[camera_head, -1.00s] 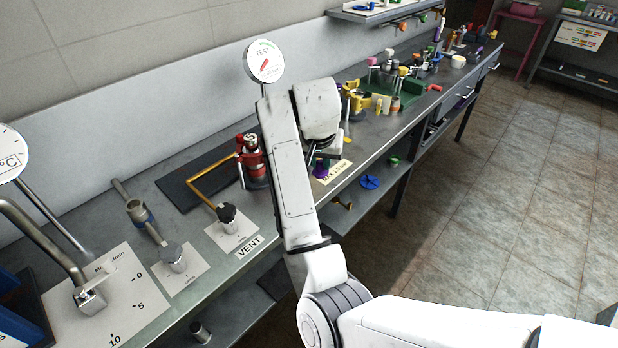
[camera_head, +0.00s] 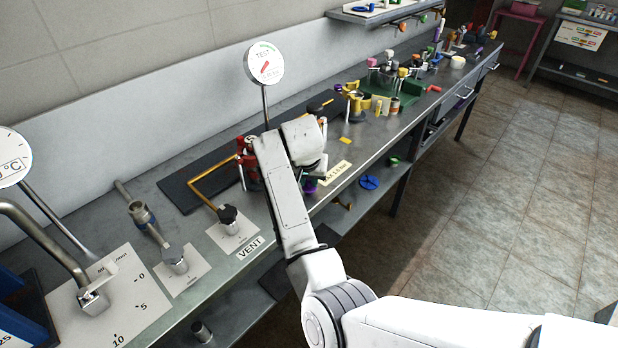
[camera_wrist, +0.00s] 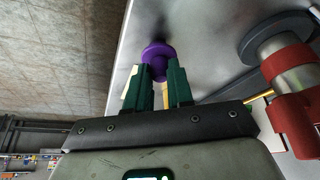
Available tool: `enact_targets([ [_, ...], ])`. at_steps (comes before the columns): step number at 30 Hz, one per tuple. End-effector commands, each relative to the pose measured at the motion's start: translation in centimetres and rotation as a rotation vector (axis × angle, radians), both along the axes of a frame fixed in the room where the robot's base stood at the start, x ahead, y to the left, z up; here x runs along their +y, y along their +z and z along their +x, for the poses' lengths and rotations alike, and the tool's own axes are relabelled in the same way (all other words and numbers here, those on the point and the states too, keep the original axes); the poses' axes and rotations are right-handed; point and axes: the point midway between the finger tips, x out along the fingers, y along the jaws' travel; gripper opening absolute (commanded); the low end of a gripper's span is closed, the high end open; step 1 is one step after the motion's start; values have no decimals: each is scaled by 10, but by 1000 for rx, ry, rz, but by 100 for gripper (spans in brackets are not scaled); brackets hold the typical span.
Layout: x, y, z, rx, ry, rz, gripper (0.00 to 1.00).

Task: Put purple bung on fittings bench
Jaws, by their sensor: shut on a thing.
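The purple bung (camera_wrist: 158,62) is between the green fingertips of my gripper (camera_wrist: 158,76) in the wrist view, with its round flange facing outward. My gripper is shut on it. In the head view the purple bung (camera_head: 310,186) shows only as a small patch under my wrist, near the front edge of the long grey bench (camera_head: 262,212). My arm hides most of it and the fingers there. I cannot tell whether the bung touches the bench top.
A red and silver fitting (camera_wrist: 293,82) stands close beside the gripper. A MAX label (camera_head: 336,174) lies right of my wrist. A dial gauge (camera_head: 264,63) rises behind my arm. Valves and a green tray (camera_head: 408,100) fill the far bench. A blue handle (camera_head: 369,182) sits below the front edge.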

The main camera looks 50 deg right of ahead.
Motion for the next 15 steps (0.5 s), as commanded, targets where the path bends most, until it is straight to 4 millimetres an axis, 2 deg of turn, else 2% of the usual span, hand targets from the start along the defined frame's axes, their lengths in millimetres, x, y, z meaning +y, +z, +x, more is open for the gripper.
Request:
enact_targets([
  [4, 0, -4, 0, 1, 0, -1, 0],
  [5, 0, -4, 0, 0, 0, 0, 23],
  [12, 0, -3, 0, 0, 0, 0, 46],
  [15, 0, -3, 0, 0, 0, 0, 47],
])
